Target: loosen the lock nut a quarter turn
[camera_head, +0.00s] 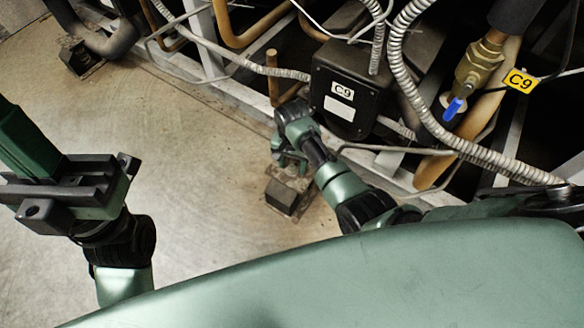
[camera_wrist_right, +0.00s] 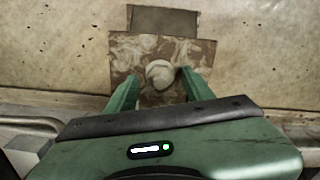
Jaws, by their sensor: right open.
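The lock nut (camera_wrist_right: 160,73) is a pale rounded nut on a brown, stained square plate (camera_wrist_right: 137,50) in the right wrist view. My right gripper (camera_wrist_right: 158,88) is open, with one green finger on each side of the nut. I cannot tell whether the fingers touch it. In the head view my right gripper (camera_head: 289,160) points down at the floor foot beside the rack, and it hides the nut. My left gripper (camera_head: 28,142) is at the left edge of the head view, away from the rack. Its jaw opening does not show clearly.
A dark block (camera_head: 284,195) sits on the foot plate. Conduits (camera_head: 420,95), a brass valve with blue handle (camera_head: 453,108) and the grey frame rail crowd the right.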

